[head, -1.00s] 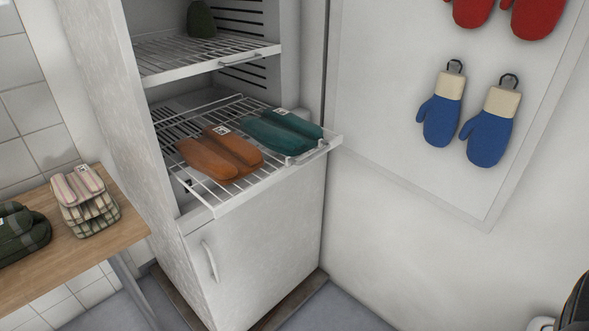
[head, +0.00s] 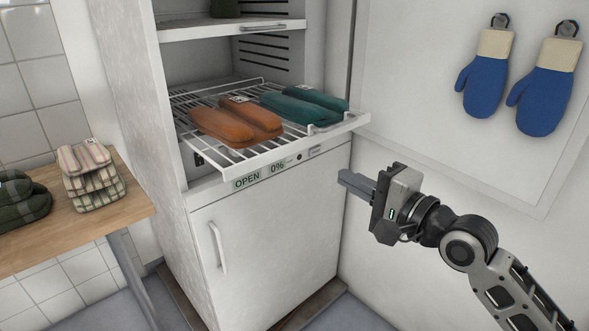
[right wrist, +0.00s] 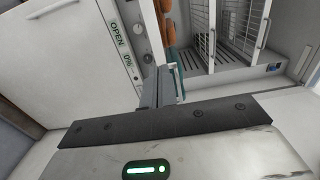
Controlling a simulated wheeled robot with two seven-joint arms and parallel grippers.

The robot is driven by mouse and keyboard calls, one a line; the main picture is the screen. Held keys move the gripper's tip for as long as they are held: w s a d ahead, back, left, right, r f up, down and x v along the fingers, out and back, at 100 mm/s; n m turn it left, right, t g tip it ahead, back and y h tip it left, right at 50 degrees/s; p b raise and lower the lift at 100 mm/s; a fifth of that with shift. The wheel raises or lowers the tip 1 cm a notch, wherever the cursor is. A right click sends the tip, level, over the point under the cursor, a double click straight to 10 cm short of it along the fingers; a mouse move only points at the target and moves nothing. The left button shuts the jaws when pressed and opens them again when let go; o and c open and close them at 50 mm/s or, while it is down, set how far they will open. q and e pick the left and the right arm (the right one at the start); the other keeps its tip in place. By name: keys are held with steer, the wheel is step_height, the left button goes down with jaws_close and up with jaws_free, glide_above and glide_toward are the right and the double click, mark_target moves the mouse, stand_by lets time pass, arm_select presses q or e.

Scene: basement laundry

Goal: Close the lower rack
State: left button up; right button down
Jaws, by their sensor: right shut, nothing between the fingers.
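The lower rack (head: 185,104) is a white wire shelf pulled out of the front of a white cabinet. Orange folded items (head: 232,126) and teal folded items (head: 300,106) lie on it. My right gripper (head: 345,183) is shut and empty, in front of the cabinet, below and near the rack's right front end. In the right wrist view, its shut fingers (right wrist: 160,88) reach toward the cabinet front, with parts of the orange and teal items showing beyond. Contact with the rack cannot be told. My left gripper is not in view.
The upper rack (head: 225,31) is pushed in. A panel under the lower rack reads "OPEN" (head: 247,182) and "0%". The lower cabinet door (head: 270,240) is shut. A wooden table (head: 95,225) with folded cloths stands at left. Blue mitts (head: 486,75) hang on the right wall.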

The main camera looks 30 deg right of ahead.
mark_target(287, 147)
steer(key=x, duration=1.3)
steer(key=shift+w+a, duration=0.15)
steer(key=shift+w, duration=0.2)
